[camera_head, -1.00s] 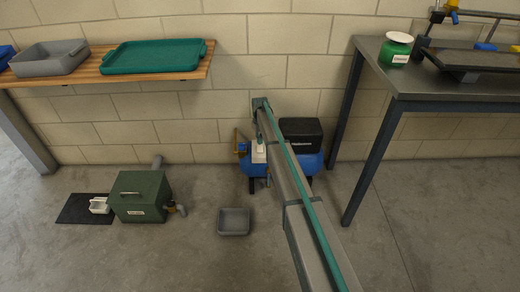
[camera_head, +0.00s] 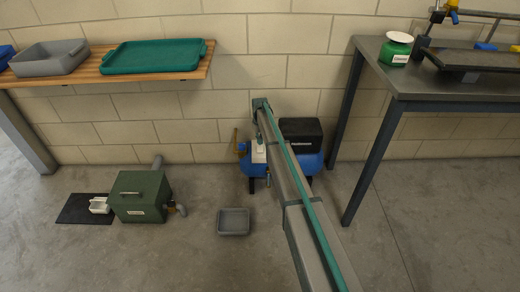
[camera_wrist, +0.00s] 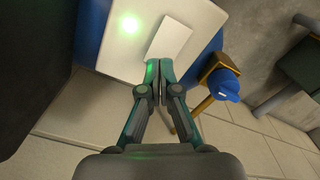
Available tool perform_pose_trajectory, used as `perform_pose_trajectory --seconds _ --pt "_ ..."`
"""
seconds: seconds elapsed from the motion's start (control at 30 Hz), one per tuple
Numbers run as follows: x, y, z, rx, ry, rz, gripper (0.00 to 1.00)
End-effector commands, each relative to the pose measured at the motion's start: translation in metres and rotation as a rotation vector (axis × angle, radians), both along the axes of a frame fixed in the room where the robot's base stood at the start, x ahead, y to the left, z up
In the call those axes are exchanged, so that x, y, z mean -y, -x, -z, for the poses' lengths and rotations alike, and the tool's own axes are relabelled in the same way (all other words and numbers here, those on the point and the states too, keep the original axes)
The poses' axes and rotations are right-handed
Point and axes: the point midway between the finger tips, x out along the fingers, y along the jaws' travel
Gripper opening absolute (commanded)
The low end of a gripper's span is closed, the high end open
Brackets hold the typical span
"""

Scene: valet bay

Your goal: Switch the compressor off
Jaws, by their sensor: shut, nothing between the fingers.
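The compressor is a blue tank (camera_head: 310,163) with a black box (camera_head: 300,132) on top, on the floor against the wall. A white panel (camera_head: 258,153) shows at its left. In the wrist view the white panel (camera_wrist: 118,38) carries a glowing green light and a raised pale rectangular piece (camera_wrist: 169,41), which looks like a rocker switch. My gripper (camera_wrist: 160,68) is shut and empty. Its fingertips are just below the pale piece in the picture; I cannot tell whether they touch it. My arm hides part of the compressor in the head view.
A brass fitting with a blue knob (camera_wrist: 223,84) is right of my fingers. A grey bin (camera_head: 234,221) and a green box (camera_head: 140,197) stand on the floor to the left. A metal table (camera_head: 440,88) stands at right, a wooden shelf (camera_head: 90,78) at upper left.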

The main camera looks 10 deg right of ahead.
Motion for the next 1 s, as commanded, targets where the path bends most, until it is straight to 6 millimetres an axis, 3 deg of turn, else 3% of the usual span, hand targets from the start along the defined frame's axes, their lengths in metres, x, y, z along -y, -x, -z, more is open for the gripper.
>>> perform_pose_trajectory --seconds 1.0 --pt "0.0 0.0 0.014 0.0 0.0 0.0 0.0"
